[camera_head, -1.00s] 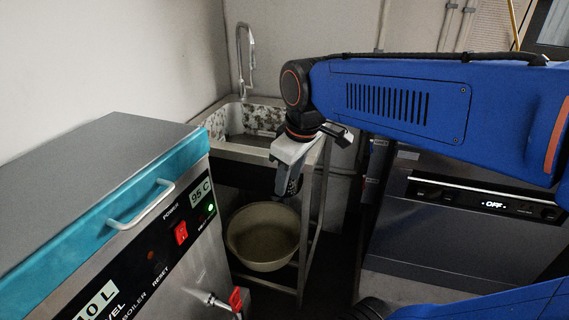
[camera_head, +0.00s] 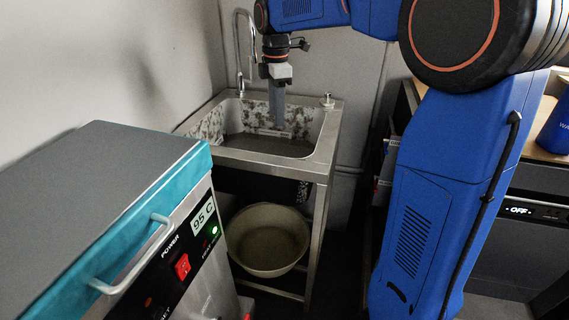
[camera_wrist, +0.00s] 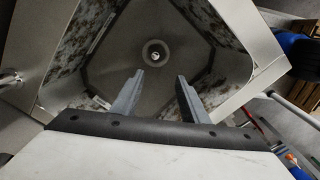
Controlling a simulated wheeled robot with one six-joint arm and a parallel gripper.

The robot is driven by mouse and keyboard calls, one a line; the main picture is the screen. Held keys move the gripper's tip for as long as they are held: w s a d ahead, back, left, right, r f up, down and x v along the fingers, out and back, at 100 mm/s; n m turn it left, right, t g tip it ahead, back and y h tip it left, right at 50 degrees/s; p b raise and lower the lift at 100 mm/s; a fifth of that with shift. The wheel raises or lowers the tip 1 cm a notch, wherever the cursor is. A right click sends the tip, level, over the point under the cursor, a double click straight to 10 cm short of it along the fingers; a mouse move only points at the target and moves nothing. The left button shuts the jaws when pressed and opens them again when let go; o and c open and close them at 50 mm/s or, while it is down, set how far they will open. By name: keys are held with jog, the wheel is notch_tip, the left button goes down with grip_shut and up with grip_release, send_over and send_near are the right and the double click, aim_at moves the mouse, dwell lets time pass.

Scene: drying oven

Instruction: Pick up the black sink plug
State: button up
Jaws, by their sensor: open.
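I cannot clearly make out a black sink plug. In the wrist view, a round grey fitting (camera_wrist: 155,53) with a small bright centre sits in the sink floor; I cannot tell whether it is a plug or the bare drain. The steel sink (camera_head: 313,161) has dirty, spotted walls and also shows in the wrist view (camera_wrist: 232,62). My gripper (camera_head: 277,124) points down over the sink basin, its fingers reaching towards the floor. In the wrist view my gripper (camera_wrist: 160,75) is open, with nothing between its fingers, and the round fitting appears just beyond the fingertips.
A tap (camera_head: 241,55) rises at the sink's back left. A small knobbed object (camera_head: 327,101) stands on the sink's back right rim. A beige basin (camera_head: 268,240) is under the sink.

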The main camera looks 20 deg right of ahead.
jog(key=shift+n, duration=0.3)
jog(key=f, duration=0.4)
jog(key=w+f, duration=0.1)
jog(key=f, duration=0.7)
jog(key=shift+w+d+f, duration=0.1)
jog(key=shift+w+d, duration=0.1)
jog(key=shift+w, duration=0.1)
jog(key=shift+a+f, duration=0.15)
jog(key=shift+f, duration=1.2)
jog(key=shift+a+f, duration=0.1)
jog(key=shift+f, duration=1.25)
jog(key=shift+c, duration=0.5)
grip_shut()
